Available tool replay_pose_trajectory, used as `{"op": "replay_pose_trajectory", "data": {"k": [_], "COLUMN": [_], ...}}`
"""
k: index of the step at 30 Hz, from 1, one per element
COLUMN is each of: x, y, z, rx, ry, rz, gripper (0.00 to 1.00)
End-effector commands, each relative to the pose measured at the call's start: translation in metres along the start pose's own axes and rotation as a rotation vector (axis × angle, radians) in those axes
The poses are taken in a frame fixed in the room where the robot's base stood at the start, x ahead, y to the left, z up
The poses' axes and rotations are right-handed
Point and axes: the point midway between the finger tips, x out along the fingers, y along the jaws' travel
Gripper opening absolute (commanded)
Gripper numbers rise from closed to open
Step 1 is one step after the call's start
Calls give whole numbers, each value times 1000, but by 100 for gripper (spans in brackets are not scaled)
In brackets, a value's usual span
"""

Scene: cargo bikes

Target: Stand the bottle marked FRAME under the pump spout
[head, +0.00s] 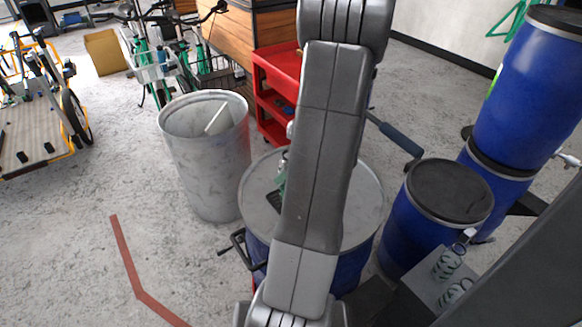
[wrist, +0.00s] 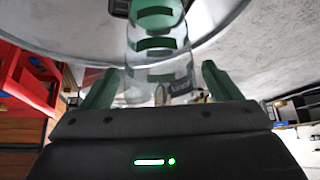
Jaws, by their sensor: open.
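In the wrist view a clear bottle (wrist: 158,28) with green bands stands between the two green fingers of my gripper (wrist: 157,72). The fingers are spread, with gaps at both sides of the bottle. Dark lettering on it is too small to read, so I cannot tell whether it says FRAME. In the head view my arm covers the middle of the blue drum with a grey lid (head: 358,205). A bit of green shows at the arm's left edge above a dark grate on the lid. I cannot make out the pump spout.
A grey bin (head: 205,160) stands left of the drum, and a red cart (head: 277,75) behind it. Another blue drum (head: 425,225) and stacked drums (head: 530,85) stand at right.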

Motion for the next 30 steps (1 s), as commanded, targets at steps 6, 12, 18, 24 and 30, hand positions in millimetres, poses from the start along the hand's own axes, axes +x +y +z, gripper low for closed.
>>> {"op": "replay_pose_trajectory", "data": {"k": [6,12,18,24,30], "x": [-20,-65,-102,-121,-123], "y": [1,1,1,0,0], "z": [-3,-4,-3,-2,-2], "rx": [-1,1,0,0,-1], "ry": [1,1,0,0,-1], "rz": [4,6,6,2,0], "gripper": [83,83,83,83,83]}}
